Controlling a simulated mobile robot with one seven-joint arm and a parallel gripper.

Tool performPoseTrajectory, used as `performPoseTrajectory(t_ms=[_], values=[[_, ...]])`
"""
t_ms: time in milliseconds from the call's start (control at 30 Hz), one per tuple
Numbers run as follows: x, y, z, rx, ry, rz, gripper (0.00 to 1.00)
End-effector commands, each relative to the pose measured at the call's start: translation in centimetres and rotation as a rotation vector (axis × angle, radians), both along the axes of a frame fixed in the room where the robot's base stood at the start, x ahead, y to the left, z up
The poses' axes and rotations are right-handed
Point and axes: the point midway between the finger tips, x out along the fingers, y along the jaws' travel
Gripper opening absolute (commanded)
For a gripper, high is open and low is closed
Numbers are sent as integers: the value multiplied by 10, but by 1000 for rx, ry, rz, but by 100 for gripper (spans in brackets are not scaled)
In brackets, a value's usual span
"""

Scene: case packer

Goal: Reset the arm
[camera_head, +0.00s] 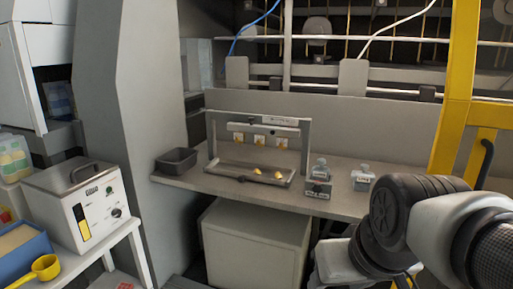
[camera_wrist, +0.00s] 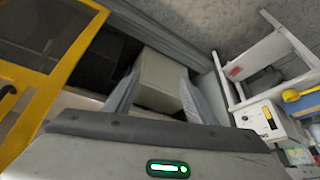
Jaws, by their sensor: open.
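My arm shows at the lower right of the head view, with its dark joint in front of the right end of the grey work shelf. In the wrist view my gripper (camera_wrist: 158,98) is open, its two grey fingers apart with nothing between them. Beyond the fingers are the large grey box (camera_wrist: 162,80) and the floor. The gripper tips do not show in the head view. A grey frame fixture (camera_head: 258,137) stands on the work shelf (camera_head: 345,203), apart from my arm, with small yellow pieces in its base.
A dark tray (camera_head: 177,161) sits left of the fixture, and two small grey-capped containers (camera_head: 319,177) (camera_head: 363,178) sit right. A yellow post (camera_head: 455,100) rises behind my arm. A white machine (camera_head: 88,205) and a yellow scoop (camera_head: 45,268) are at the left. The grey box (camera_head: 255,245) stands beneath the shelf.

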Motion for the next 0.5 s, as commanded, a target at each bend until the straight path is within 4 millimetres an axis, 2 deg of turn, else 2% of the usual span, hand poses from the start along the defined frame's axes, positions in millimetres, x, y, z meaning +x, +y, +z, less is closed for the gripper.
performPoseTrajectory(t_ms=[167,200,367,500], values=[[-28,-7,25,-29,-31,-76,50],[-26,-6,40,-27,-25,-71,50],[-26,-5,73,-26,-24,-68,50],[-26,-5,108,-25,-24,-68,50]])
